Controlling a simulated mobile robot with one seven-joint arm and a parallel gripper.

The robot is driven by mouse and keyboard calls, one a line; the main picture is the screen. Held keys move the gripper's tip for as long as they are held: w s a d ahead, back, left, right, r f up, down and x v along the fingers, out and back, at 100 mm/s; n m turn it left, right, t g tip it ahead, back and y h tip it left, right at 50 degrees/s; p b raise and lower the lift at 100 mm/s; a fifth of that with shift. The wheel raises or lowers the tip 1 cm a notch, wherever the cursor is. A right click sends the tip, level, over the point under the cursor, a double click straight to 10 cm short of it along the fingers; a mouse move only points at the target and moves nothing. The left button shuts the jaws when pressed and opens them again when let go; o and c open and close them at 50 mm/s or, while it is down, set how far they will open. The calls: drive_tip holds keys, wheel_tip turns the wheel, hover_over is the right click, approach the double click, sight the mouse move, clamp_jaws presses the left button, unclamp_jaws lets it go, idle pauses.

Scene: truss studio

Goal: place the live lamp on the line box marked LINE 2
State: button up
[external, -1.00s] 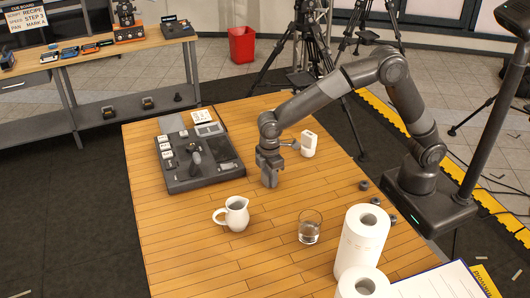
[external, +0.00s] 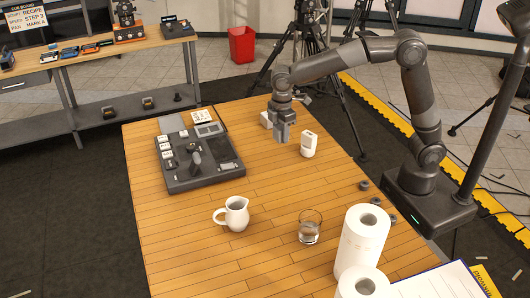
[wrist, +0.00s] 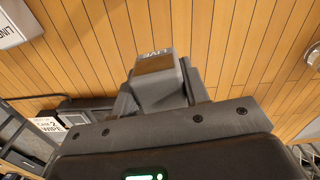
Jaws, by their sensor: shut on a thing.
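My gripper (external: 283,112) is shut on the live lamp (external: 283,131), a small grey block, and holds it above the far part of the wooden table. In the wrist view the lamp (wrist: 156,72) sits between the fingers with the word LIVE on its pale face. A white box (external: 309,144) stands upright on the table just right of the lamp in the external view. A second white box (external: 266,119) is partly hidden behind my gripper. In the wrist view a white box (wrist: 22,20) at the top left carries part of the word LINE. I cannot read which box is LINE 2.
A dark control console (external: 205,173) lies left of my gripper. A white jug (external: 234,214), a glass of water (external: 310,227) and paper rolls (external: 362,240) stand nearer the camera. Small dark round pieces (external: 364,185) lie along the right edge. The table's middle is clear.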

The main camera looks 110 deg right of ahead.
drive_tip(key=s+d+r+m, duration=0.1)
drive_tip(key=s+d+r, duration=0.1)
drive_tip(key=s+d, duration=0.55)
drive_tip(key=s+d+r, duration=0.1)
drive_tip(key=s+d, duration=0.4)
drive_tip(key=d, duration=0.6)
drive_tip(key=s+d+r+m, duration=0.1)
drive_tip(key=s+d+r, duration=0.1)
drive_tip(key=s+d, duration=0.65)
drive_tip(key=w+f, duration=0.2)
drive_tip(key=w, duration=0.2)
drive_tip(key=w+a+f, duration=0.1)
drive_tip(key=w+f, duration=0.1)
drive_tip(key=w, duration=0.2)
drive_tip(key=w+f, duration=0.2)
drive_tip(key=w, duration=0.2)
drive_tip(key=shift+w+a+f, duration=0.35)
drive_tip(key=shift+w+f, duration=0.05)
drive_tip(key=shift+f, duration=1.95)
drive_tip(key=shift+f, duration=0.1)
drive_tip(key=o, duration=1)
wheel_tip(320, 180, up, 12)
drive_tip(key=shift+r, duration=0.15)
